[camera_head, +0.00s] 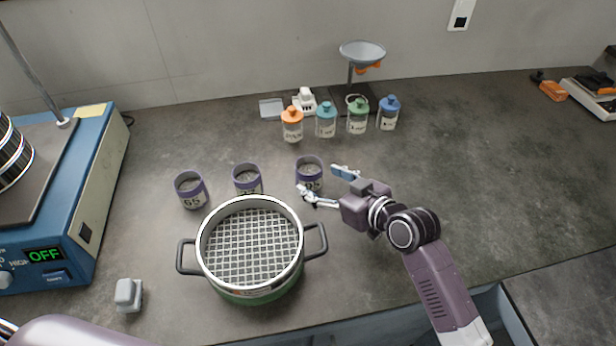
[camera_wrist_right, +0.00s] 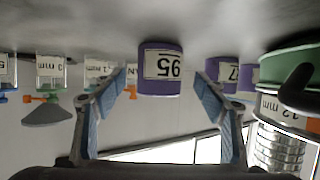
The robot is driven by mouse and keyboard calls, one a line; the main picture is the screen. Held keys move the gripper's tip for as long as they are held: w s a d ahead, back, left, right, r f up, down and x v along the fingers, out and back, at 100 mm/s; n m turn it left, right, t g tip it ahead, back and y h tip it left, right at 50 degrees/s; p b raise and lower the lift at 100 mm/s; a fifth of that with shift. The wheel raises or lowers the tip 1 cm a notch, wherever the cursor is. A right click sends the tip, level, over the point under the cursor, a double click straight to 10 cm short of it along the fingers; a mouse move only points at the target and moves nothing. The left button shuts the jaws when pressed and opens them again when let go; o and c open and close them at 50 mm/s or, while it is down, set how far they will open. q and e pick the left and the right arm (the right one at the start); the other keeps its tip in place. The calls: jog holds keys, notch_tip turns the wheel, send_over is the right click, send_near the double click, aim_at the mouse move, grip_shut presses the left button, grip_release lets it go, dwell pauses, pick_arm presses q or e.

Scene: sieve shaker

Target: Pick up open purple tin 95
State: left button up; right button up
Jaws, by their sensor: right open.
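The open purple tin 95 (camera_head: 309,174) stands upright on the grey bench, the rightmost of three purple tins in the head view. In the right wrist view tin 95 (camera_wrist_right: 160,68) appears upside down, with its label facing the camera between the fingers. My right gripper (camera_head: 319,181) is open, its blue-padded fingers pointing left towards tin 95. In the wrist view (camera_wrist_right: 163,95) the fingers are spread wider than the tin, with nothing held. In the head view one fingertip lies near the tin's front edge. Part of my left arm shows at the lower left; its gripper is out of view.
Tins 65 (camera_head: 190,190) and another purple one (camera_head: 247,179) stand to the left. A sieve (camera_head: 252,245) with handles sits in front. Several capped bottles (camera_head: 326,120) and a funnel stand (camera_head: 361,55) are behind. The shaker (camera_head: 62,210) is far left.

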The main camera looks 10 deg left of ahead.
aim_at(302, 171)
jog(key=shift+x, duration=2.9)
jog(key=shift+d+f, duration=0.1)
jog(key=c, duration=1.3)
jog(key=shift+c, duration=0.3)
jog(key=shift+r, duration=0.2)
